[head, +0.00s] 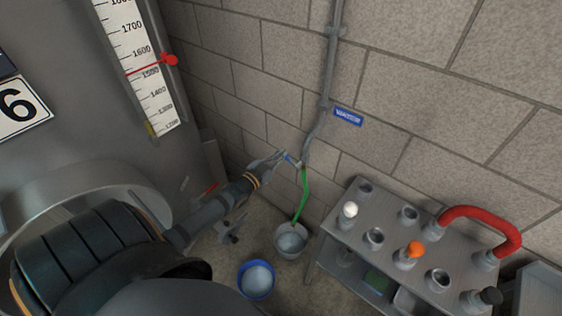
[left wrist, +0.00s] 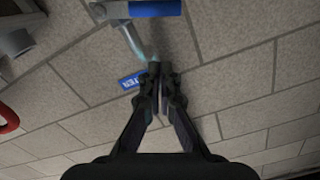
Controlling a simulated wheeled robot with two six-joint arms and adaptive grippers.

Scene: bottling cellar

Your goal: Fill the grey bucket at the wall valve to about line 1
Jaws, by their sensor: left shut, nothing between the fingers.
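The grey bucket (head: 291,254) stands on the floor against the wall, below the wall valve (head: 298,163). A green hose (head: 304,195) runs down from the valve to the bucket. The bucket's inside looks pale bluish; I cannot read a level or any line. My left gripper (head: 281,156) is at the valve, shut and empty. In the left wrist view its closed fingertips (left wrist: 158,68) point towards the wall, just below the valve's blue handle (left wrist: 155,9) in the picture. I cannot tell whether they touch it. My right gripper is not in view.
A blue bucket (head: 256,294) stands in front of the grey one. A grey rack (head: 350,240) with several fittings and a red curved pipe (head: 480,215) stands to the right. A tank with a level scale (head: 145,75) is at left. A blue sign (head: 347,117) hangs on the wall.

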